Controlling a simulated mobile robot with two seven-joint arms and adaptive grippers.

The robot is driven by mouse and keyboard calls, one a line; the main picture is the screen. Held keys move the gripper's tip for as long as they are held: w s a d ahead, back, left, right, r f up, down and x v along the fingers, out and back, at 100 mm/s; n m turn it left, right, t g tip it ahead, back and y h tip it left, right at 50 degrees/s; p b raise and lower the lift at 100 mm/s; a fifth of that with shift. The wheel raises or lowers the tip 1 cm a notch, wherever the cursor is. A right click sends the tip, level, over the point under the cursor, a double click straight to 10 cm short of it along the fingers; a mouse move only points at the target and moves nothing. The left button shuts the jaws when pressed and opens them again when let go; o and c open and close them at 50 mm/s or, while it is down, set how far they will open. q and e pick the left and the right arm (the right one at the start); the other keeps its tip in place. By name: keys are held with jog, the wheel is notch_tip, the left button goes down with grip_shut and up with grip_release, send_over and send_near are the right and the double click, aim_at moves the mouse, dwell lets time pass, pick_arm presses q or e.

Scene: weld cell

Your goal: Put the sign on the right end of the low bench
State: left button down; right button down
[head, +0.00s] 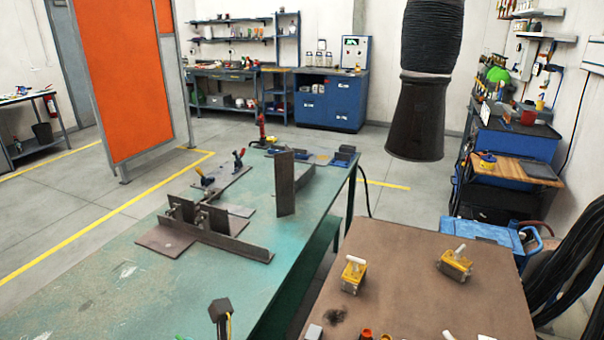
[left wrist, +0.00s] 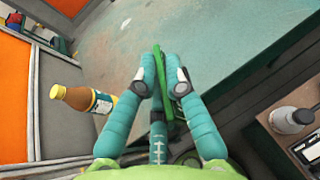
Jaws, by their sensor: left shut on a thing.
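My left gripper (left wrist: 162,88) shows in the left wrist view, its teal fingers closed on a thin green thing seen nearly edge-on. This may be the sign, but its face is turned away and I cannot read it. Neither gripper shows in the head view. A long green-topped bench (head: 150,270) runs along the left in the head view, and a brown-topped table (head: 400,295) stands right of it. I cannot tell for certain which is the low bench. A worn teal surface (left wrist: 215,35) lies beyond the fingers in the wrist view.
Steel plates and an angle piece (head: 225,240) sit on the green bench, with an upright plate (head: 285,183). Two yellow blocks (head: 353,275) (head: 455,264) stand on the brown table. A black hose (head: 418,110) hangs above. A brown bottle (left wrist: 85,98) is left of my left gripper.

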pick_arm(q)
jog(key=d+f+m+t+h, duration=0.3)
jog(key=d+m+t+h, duration=0.2)
jog(key=d+m+h, duration=0.5)
jog(key=a+r+n+g+y, duration=0.1)
jog(key=a+n+y, duration=0.2)
jog(key=a+r+n+g+y, duration=0.1)
jog(key=a+n+g+y, duration=0.1)
jog(key=a+n+y, duration=0.2)
jog(key=a+r+n+g+y, duration=0.1)
jog(key=a+n+g+y, duration=0.1)
jog(key=a+n+y, duration=0.1)
jog(key=shift+s+a+n+y, duration=0.2)
jog(key=shift+a+n+y, duration=0.05)
jog(key=shift+n+y, duration=0.05)
jog(key=shift+g, duration=0.3)
jog(key=shift+w+f, duration=0.1)
